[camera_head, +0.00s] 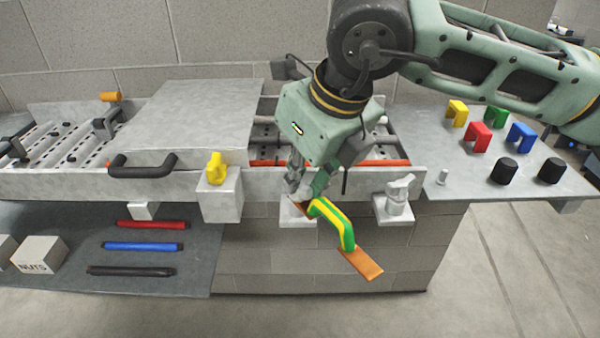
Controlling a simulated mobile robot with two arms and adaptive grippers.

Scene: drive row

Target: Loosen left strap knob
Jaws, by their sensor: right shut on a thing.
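My right gripper (304,192) points down at the left bracket (297,220) on the bench front and is shut. Its fingers hide the left strap knob, which they appear to grip. A strap (363,264) with orange ends and a green-and-yellow handle (344,228) slopes down to the right from beneath the fingers. Its left end is at the left bracket, partly hidden; its right end hangs free, below the right bracket. The right strap knob (399,188), pale grey and winged, stands on the right bracket (393,211). My left gripper is not in view.
A yellow knob (216,169) sits on a grey block at left. A grey cover (195,112) with a black handle (143,166) lies over the rails. Coloured handles and black knobs (503,171) stand on the right shelf. Coloured bars (143,246) lie on the lower left shelf.

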